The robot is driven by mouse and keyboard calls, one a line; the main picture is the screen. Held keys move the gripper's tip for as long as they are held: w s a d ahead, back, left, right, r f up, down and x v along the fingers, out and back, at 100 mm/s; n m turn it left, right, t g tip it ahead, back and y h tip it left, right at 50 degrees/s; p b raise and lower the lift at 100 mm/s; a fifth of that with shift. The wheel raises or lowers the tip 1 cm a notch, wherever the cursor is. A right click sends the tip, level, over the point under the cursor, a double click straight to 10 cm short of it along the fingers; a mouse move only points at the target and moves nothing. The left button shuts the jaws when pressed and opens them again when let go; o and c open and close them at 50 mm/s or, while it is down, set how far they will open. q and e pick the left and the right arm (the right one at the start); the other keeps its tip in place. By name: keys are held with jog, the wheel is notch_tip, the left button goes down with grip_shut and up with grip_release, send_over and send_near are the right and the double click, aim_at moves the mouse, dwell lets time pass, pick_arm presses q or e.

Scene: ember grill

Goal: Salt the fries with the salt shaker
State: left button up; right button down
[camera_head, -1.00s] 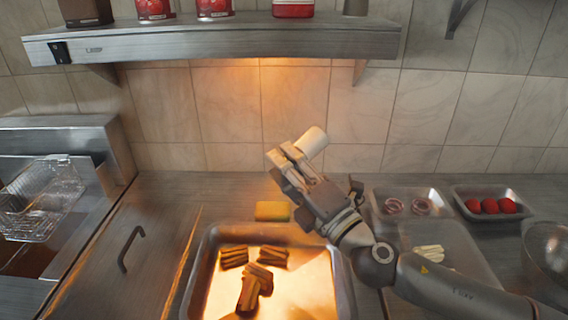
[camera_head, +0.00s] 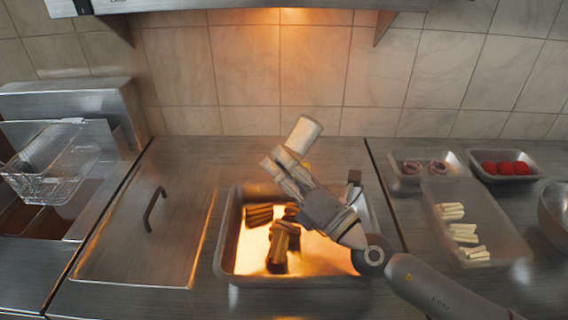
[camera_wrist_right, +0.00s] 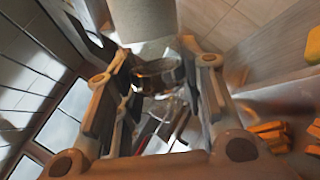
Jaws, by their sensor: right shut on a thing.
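The salt shaker (camera_head: 303,134) is a pale cylinder held in my right gripper (camera_head: 284,163), above the back part of the lit metal tray (camera_head: 228,245). It leans, its pale end up and to the right. In the right wrist view the shaker's pale body (camera_wrist_right: 142,18) and a shiny metal part (camera_wrist_right: 160,75) show between the fingers of my right gripper (camera_wrist_right: 160,85). The fries (camera_head: 283,245) lie in a few bundles in the tray, partly hidden by the arm. Fries also show at the right of the wrist view (camera_wrist_right: 268,130). My left gripper is out of view.
A yellow block shows at the right edge of the wrist view (camera_wrist_right: 314,45). A fryer basket (camera_head: 50,160) stands at the left. Right of the arm are a clear container of pale sticks (camera_head: 490,225), a tray of onion rings (camera_head: 405,178) and a tray of red items (camera_head: 483,173).

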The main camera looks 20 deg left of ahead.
jog(key=shift+f, duration=0.3)
jog(key=shift+r, duration=0.1)
